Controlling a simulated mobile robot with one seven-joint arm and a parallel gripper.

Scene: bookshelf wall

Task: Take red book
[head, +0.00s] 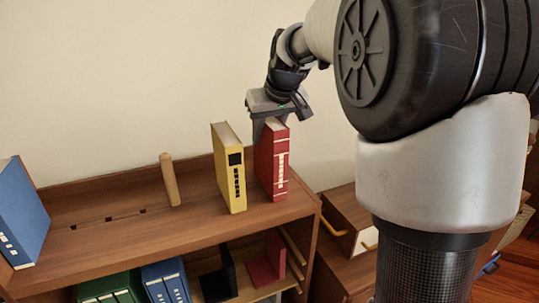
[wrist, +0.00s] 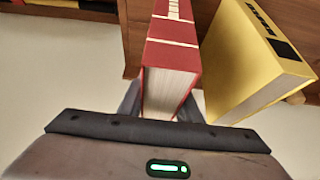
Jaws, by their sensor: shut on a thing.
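The red book (head: 272,163) stands upright on top of the wooden shelf, near its right end, in the head view. My gripper (head: 270,118) is above it, pointing down, with its fingers around the book's top end. In the wrist view the red book (wrist: 172,55) sits between the two fingers (wrist: 160,105), and its page edges face the camera. The gripper is shut on the red book. The fingertips are partly hidden by the book. In the head view the book's lower end appears at the shelf top; I cannot tell whether it touches.
A yellow book (head: 229,170) stands close to the left of the red book. A wooden peg (head: 170,180) and a blue book (head: 20,215) are farther left. Green books (head: 110,288) and blue books (head: 166,283) are on the lower shelf. Drawers (head: 350,225) are at the right.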

